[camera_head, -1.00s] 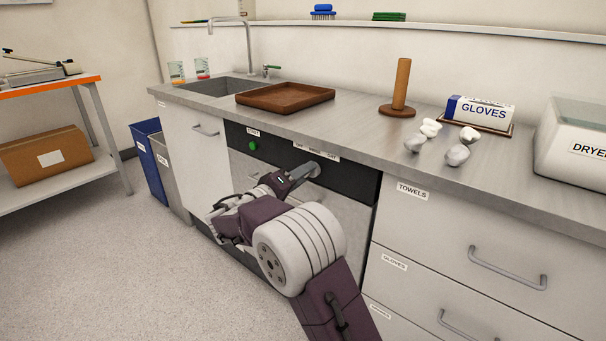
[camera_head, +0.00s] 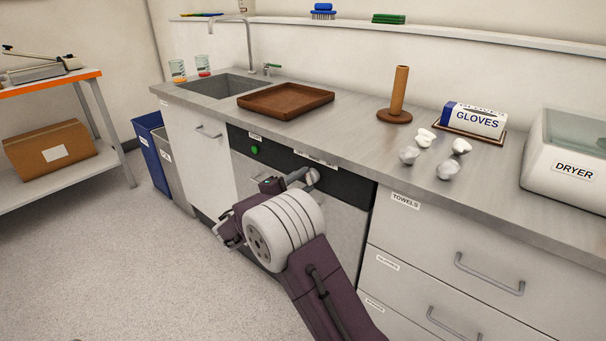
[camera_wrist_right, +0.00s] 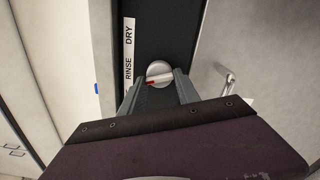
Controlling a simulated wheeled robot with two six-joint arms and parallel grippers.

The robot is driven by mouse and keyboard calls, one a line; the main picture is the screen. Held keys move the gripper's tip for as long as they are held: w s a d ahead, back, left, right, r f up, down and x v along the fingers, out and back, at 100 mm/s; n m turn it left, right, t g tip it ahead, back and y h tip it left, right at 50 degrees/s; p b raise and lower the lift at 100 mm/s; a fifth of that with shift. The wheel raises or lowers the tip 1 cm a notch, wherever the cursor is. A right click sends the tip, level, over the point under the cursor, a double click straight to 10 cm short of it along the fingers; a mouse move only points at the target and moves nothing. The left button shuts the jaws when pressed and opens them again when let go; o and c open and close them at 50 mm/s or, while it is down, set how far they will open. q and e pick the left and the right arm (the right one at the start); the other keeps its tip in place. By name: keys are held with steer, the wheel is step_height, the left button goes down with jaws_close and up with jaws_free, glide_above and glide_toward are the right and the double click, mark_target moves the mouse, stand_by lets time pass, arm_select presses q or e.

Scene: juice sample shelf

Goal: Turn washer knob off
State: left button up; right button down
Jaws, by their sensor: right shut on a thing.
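The washer (camera_head: 330,215) is built in under the counter, with a dark control strip (camera_head: 345,184) along its top. Its round grey knob (camera_head: 314,175) is on that strip, partly hidden by my right gripper (camera_head: 303,179). In the right wrist view, the knob (camera_wrist_right: 158,69) has a pale bar with a red end pointing left toward the label strip (camera_wrist_right: 128,50), which reads RINSE and DRY. My right gripper's two fingers (camera_wrist_right: 158,90) are shut on the knob's bar, one on each side. My left gripper is in neither view.
A green button (camera_head: 254,150) is at the strip's left. Above, the counter holds a brown tray (camera_head: 285,113), a wooden stand (camera_head: 400,93), a glove box (camera_head: 474,120), white crumpled pieces (camera_head: 447,170) and the dryer (camera_head: 575,170). Drawers (camera_head: 450,250) are to the right.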

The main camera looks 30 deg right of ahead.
steer(key=shift+n+p, duration=1.2)
steer(key=shift+n, duration=0.2)
steer(key=shift+f, duration=0.1)
steer(key=c, duration=0.9)
jaws_free()
steer(key=p+v, duration=0.2)
steer(key=v, duration=0.7)
